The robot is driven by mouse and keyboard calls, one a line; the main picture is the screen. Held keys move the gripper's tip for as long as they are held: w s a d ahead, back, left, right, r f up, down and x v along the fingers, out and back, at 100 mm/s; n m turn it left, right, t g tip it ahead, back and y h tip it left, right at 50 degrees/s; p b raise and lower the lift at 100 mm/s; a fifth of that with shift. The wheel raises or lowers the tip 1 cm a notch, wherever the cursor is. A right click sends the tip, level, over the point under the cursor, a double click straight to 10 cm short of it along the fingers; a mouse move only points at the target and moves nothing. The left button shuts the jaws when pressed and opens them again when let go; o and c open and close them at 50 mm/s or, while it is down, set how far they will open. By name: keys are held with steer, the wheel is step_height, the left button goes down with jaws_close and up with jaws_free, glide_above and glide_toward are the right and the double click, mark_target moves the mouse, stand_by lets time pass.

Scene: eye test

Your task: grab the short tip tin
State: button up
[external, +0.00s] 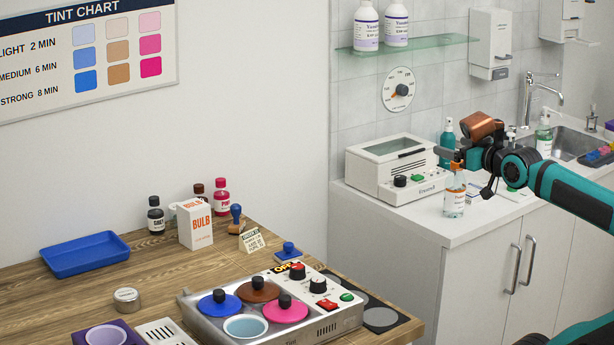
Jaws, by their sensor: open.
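A short round silver tin (127,300) with a lid stands on the wooden table at the lower left in the external view. It is the only tin of that kind I can make out, and no label on it is readable.
A blue tray (85,254) lies behind the tin. A tint warmer (272,312) with lidded pots stands to its right, a purple block (106,334) in front. Bottles and a bulb box (194,225) stand behind. An orange-topped spray bottle (454,196) is close below my gripper.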

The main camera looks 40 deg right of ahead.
steer(key=w+a+r+n+g+y, duration=0.25)
steer(key=w+a+r+n, duration=0.25)
steer(key=w+a, duration=0.25)
steer(key=w+a+r+n+g+y, duration=0.1)
steer(key=w+a+r+n+g, duration=0.2)
steer(key=w+a+r+n, duration=0.45)
steer(key=w+a+f+n+g+y, duration=0.1)
steer(key=w+a+n+g, duration=0.15)
steer(key=w+a, duration=0.5)
steer(key=w+a+n+g, duration=0.2)
steer(key=w+a+n, duration=0.2)
steer(key=a, duration=0.7)
steer(key=n+g+h, duration=0.3)
steer(key=n+g, duration=0.4)
steer(key=n, duration=1)
glide_above(116, 300)
steer(key=f, duration=2.6)
steer(key=shift+s+d+f, duration=0.1)
steer(key=shift+d+f, duration=0.1)
steer(key=shift+f, duration=0.1)
steer(key=shift+a+f, duration=0.15)
steer(key=shift+f, duration=2.5)
steer(key=c, duration=1.1)
